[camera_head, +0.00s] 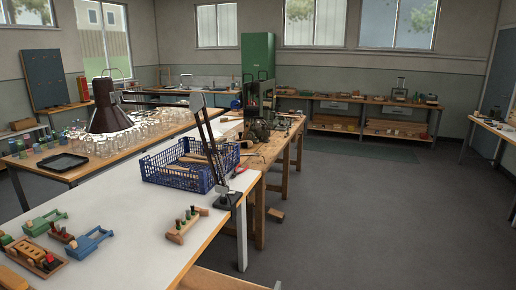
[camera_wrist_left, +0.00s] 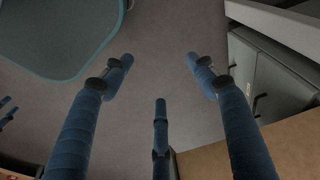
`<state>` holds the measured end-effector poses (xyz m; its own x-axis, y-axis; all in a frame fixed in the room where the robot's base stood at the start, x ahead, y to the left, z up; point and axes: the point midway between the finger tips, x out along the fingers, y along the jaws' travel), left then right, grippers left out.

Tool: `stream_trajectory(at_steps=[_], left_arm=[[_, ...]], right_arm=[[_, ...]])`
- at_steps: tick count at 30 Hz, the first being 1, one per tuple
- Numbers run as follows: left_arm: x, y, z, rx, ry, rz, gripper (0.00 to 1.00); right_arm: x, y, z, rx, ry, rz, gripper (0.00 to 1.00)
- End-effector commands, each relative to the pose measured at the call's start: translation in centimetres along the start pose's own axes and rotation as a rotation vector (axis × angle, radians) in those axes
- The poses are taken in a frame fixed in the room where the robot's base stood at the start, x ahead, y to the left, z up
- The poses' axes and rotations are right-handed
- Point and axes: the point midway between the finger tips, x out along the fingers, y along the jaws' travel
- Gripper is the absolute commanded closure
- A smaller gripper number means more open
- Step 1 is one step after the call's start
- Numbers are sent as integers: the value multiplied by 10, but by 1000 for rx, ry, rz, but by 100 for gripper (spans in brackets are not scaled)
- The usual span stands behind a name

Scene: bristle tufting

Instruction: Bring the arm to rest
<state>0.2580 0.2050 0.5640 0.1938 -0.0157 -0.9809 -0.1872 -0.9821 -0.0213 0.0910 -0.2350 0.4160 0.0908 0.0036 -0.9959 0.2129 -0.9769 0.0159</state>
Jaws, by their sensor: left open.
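My left gripper (camera_wrist_left: 160,76) shows only in the left wrist view. Its blue fingers are spread open with nothing between them. Grey floor (camera_wrist_left: 160,30) lies beyond the fingertips, and no object touches them. Neither of my arms shows in the head view.
The white-topped table (camera_head: 130,195) holds a blue crate (camera_head: 175,172), a stand with a black base (camera_head: 228,201) and several small wooden pieces. Open floor (camera_head: 380,220) lies right. In the left wrist view, a grey cabinet (camera_wrist_left: 275,85) is right and a teal-edged panel (camera_wrist_left: 60,35) upper left.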

Motion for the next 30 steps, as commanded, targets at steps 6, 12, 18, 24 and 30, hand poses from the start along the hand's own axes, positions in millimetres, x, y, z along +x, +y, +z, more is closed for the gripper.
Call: stream_trajectory(at_steps=[6,12,18,24,30], left_arm=[[47,4,86,12,-61,6,42],[62,5,154,21,-92,9,42],[64,4,184,25,-103,9,42],[65,4,186,26,-103,9,42],[65,4,186,25,-104,9,42]], right_arm=[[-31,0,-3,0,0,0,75],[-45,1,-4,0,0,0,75],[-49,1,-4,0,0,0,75],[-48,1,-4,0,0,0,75],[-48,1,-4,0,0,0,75]])
